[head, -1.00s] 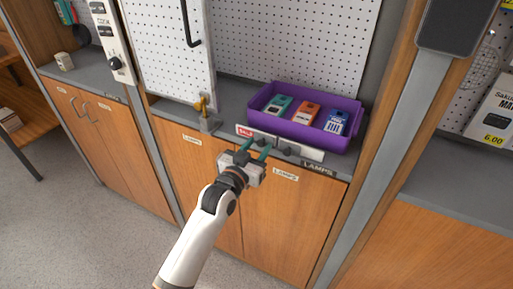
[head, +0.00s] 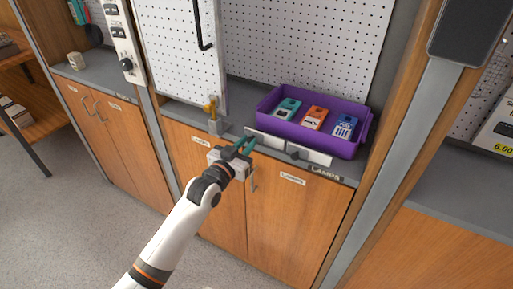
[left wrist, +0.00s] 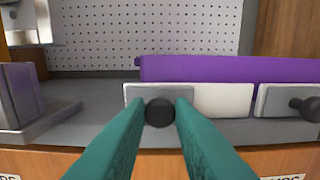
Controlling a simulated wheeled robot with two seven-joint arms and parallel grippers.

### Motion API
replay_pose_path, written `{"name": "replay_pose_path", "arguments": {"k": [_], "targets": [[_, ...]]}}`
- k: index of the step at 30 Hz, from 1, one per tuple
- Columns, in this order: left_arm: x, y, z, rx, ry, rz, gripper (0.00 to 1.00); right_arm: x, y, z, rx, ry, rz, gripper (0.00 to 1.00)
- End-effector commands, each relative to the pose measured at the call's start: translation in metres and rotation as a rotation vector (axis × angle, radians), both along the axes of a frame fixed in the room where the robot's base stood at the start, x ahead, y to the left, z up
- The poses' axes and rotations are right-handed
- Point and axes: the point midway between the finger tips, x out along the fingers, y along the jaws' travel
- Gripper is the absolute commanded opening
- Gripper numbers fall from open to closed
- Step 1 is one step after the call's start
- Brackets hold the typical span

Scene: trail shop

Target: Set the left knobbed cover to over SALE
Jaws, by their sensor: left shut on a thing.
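The left knobbed cover (head: 254,134) is a light plate on the strip along the shelf front, below the purple bin. In the left wrist view the cover (left wrist: 134,94) shows with its dark round knob (left wrist: 159,112) between my teal fingertips. My left gripper (head: 248,146) is shut on that knob; it also shows in the left wrist view (left wrist: 159,118). No red SALE lettering shows now; the cover stands at the left end of the strip, where it was. The right knobbed cover (left wrist: 276,98) is apart, with a bare white stretch (left wrist: 223,99) between. My right gripper is out of view.
The purple bin (head: 338,146) with several coloured packets stands on the shelf just behind the strip. Wooden cabinet doors are underneath.

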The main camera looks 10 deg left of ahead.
Motion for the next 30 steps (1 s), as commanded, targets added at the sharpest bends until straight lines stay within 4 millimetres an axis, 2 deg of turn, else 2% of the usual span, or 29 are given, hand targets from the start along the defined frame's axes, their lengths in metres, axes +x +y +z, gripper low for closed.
{"name": "replay_pose_path", "arguments": {"k": [1, 8, 9, 12, 23, 26, 30], "targets": [[0.001, 0.005, 0.0, 0.002, 0.0, 0.006, 0.0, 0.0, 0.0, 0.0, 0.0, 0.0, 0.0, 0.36], [0.002, 0.006, 0.0, 0.002, -0.001, 0.008, 0.0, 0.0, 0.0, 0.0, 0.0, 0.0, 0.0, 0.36], [0.002, 0.006, 0.001, 0.002, -0.001, 0.009, 0.24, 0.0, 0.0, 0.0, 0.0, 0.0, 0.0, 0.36], [0.002, 0.006, 0.001, 0.002, -0.001, 0.009, 0.41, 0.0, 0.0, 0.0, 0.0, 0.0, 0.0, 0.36], [-0.003, 0.006, -0.001, 0.001, 0.001, 0.006, 0.42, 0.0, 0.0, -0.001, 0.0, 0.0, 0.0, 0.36], [-0.015, 0.009, -0.002, 0.001, 0.001, 0.006, 0.42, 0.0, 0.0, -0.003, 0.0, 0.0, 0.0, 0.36], [-0.043, 0.017, -0.003, 0.003, 0.002, 0.006, 0.42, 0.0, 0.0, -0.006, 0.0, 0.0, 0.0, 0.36]]}}
